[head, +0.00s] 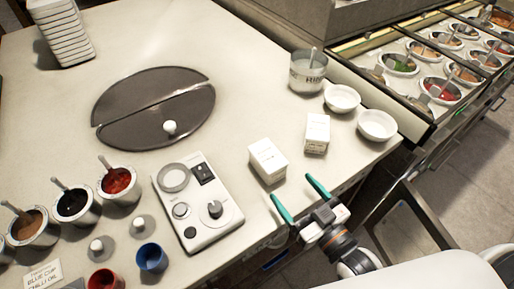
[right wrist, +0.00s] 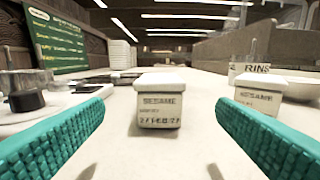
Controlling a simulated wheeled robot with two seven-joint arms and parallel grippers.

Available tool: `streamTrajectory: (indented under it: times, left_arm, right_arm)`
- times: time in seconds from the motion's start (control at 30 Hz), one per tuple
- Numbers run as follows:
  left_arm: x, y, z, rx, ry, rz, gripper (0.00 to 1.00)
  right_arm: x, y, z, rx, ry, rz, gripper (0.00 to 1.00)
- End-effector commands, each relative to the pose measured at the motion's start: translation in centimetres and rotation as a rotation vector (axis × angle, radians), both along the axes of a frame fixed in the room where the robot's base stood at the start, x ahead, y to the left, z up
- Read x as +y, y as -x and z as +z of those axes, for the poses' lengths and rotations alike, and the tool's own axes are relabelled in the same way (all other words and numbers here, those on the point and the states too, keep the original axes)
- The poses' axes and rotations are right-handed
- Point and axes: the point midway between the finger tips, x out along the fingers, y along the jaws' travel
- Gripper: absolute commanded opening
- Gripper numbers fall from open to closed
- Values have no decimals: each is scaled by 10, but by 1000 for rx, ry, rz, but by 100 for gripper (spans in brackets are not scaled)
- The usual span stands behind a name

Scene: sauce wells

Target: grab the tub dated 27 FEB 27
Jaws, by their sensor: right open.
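Two white lidded tubs stand on the counter. The nearer tub (head: 267,161) shows in the right wrist view (right wrist: 160,103) with a label reading SESAME and a blurred date that looks like 27 FEB 27. The other tub (head: 317,133) stands to its right and a little farther back; in the right wrist view (right wrist: 258,97) it also reads SESAME, its date too small to tell. My right gripper (head: 292,192) is open with green fingers, empty, just short of the nearer tub, which sits ahead between the fingers. My left gripper is out of view.
Left of the tubs is a white device with knobs (head: 197,203). Behind are a metal pot marked RINS (head: 308,71) and two white bowls (head: 342,98) (head: 377,125). Sauce cups (head: 118,184) stand at the left. The counter's edge lies under my right arm.

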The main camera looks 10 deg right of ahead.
Motion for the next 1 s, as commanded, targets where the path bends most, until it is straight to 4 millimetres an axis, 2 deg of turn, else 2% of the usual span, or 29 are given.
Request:
streamTrajectory:
  times: [0.4,0.57,0.8,1.0]
  left_arm:
    - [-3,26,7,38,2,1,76]
    - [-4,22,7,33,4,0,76]
    - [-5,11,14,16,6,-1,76]
    - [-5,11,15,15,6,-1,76]
  right_arm:
    - [19,-57,1,-3,0,0,80]
    - [22,-66,0,-2,0,0,80]
    - [33,-99,-1,-3,-1,0,80]
    - [38,-112,-3,-1,-1,1,80]
